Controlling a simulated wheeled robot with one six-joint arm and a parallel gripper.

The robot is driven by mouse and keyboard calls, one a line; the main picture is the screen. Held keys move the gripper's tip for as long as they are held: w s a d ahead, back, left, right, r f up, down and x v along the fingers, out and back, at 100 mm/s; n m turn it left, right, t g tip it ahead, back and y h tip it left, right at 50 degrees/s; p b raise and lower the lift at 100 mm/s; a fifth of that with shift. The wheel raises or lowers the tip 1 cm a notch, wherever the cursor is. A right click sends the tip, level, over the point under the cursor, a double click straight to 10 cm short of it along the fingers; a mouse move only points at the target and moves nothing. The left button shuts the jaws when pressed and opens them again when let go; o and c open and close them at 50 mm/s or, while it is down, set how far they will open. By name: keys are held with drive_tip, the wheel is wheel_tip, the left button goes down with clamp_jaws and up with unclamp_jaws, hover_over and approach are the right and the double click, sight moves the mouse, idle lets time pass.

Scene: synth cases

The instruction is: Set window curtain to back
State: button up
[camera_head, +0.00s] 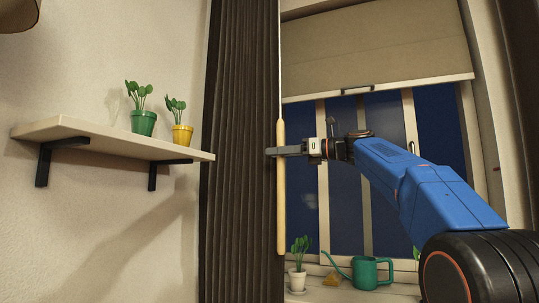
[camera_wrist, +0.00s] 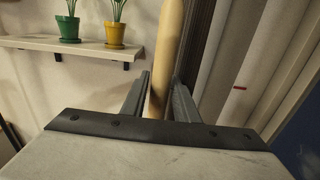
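The window curtain (camera_head: 238,180) is a dark brown pleated cloth hanging at the left side of the window. A pale wooden wand (camera_head: 281,205) hangs upright on a thin cord along the curtain's right edge. My gripper (camera_head: 280,151) reaches in from the right at the upper part of the wand. In the wrist view the wand (camera_wrist: 168,45) stands between my two fingers (camera_wrist: 161,88), which sit close on either side of it and look shut on it. The dark curtain also shows just right of the wand in the wrist view (camera_wrist: 197,42). The wand's lower part is hidden there.
A wall shelf (camera_head: 90,138) at left carries a green pot (camera_head: 143,122) and a yellow pot (camera_head: 182,135) with plants. A beige blind (camera_head: 380,50) covers the window's top. A green watering can (camera_head: 368,272) and a white-potted plant (camera_head: 297,278) stand on the sill.

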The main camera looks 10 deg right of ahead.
drive_tip(key=shift+x, duration=1.55)
clamp_jaws()
drive_tip(key=x, duration=1.3)
drive_tip(key=shift+w+a, duration=0.3)
drive_tip(key=shift+c, duration=0.7)
unclamp_jaws()
drive_tip(key=shift+o, duration=0.7)
drive_tip(key=shift+a+f, duration=0.1)
drive_tip(key=shift+a, duration=0.05)
